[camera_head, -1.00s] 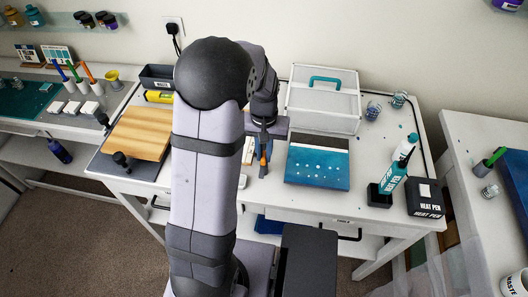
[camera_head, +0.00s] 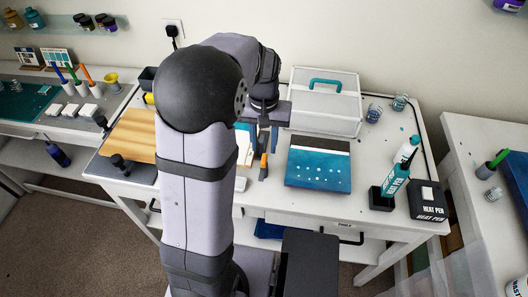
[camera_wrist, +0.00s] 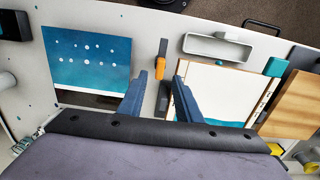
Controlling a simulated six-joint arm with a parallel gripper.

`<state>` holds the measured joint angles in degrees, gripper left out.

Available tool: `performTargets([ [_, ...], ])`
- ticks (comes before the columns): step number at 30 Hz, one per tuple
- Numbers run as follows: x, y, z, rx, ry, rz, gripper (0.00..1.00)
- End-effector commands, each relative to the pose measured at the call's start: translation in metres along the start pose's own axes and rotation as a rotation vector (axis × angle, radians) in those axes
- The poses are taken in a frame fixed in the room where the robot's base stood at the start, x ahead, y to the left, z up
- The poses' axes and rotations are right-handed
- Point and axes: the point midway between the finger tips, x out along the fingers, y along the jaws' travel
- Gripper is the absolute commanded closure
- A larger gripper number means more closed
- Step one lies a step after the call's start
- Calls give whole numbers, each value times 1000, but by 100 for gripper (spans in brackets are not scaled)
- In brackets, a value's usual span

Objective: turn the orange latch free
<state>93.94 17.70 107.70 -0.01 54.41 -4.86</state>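The orange latch (camera_wrist: 163,47) shows near the top middle of the wrist view, with a dark piece just below it. It also shows in the head view (camera_head: 264,160), below my fingers. My gripper (camera_wrist: 169,73) is open, with its two blue fingers apart.
A blue panel with white dots (camera_head: 318,165) lies to the right of the latch. A white tray (camera_wrist: 218,47), a white wood-edged frame (camera_wrist: 212,75) and a wooden board (camera_wrist: 300,105) lie on the other side. A clear-sided case (camera_head: 325,103) stands behind. A black bottle stand (camera_head: 381,199) is at the right.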

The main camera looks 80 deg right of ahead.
Motion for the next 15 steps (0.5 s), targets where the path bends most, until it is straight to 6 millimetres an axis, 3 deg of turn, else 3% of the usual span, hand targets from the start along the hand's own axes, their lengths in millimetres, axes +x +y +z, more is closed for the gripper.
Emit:
performTargets([
  [6,-17,0,0,-1,0,0,69],
  [15,-19,0,0,0,-1,0,69],
])
